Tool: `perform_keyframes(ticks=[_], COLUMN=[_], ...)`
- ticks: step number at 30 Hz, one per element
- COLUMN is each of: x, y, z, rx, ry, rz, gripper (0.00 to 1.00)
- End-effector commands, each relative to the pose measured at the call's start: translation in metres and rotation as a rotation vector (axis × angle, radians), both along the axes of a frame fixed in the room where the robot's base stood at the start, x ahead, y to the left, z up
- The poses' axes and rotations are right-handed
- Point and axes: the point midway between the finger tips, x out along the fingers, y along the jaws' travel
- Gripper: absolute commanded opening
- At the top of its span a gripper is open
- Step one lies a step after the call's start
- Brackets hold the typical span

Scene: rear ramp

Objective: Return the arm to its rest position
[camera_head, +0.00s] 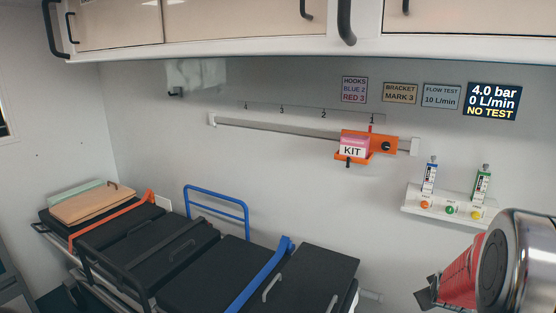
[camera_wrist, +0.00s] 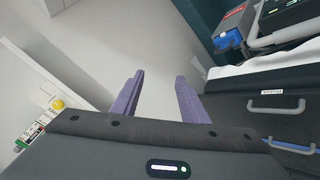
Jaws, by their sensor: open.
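My gripper (camera_wrist: 159,76) shows in the wrist view with two purple fingers spread apart and nothing between them. Pale wall or floor surface lies beyond the fingertips. In the head view, part of my arm (camera_head: 520,262), silver and rounded, fills the lower right corner. I cannot make out the gripper's fingers there.
A black-padded stretcher (camera_head: 205,271) with blue rails lies below left. An orange bracket (camera_head: 384,144) holding a KIT pouch (camera_head: 352,148) sits on the wall rail (camera_head: 275,129). A flowmeter panel (camera_head: 446,206) is near my arm. Overhead cabinets (camera_head: 250,17) line the top.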

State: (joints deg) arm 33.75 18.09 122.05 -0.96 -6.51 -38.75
Motion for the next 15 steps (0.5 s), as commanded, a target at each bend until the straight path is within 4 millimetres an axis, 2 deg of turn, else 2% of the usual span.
perform_keyframes(ticks=[3, 15], x=[-0.021, -0.093], y=[0.037, 0.148], z=[0.006, 0.035], rx=[0.119, 0.379], ry=[0.047, 0.191], rz=[-0.050, -0.189], gripper=[0.40, 0.40])
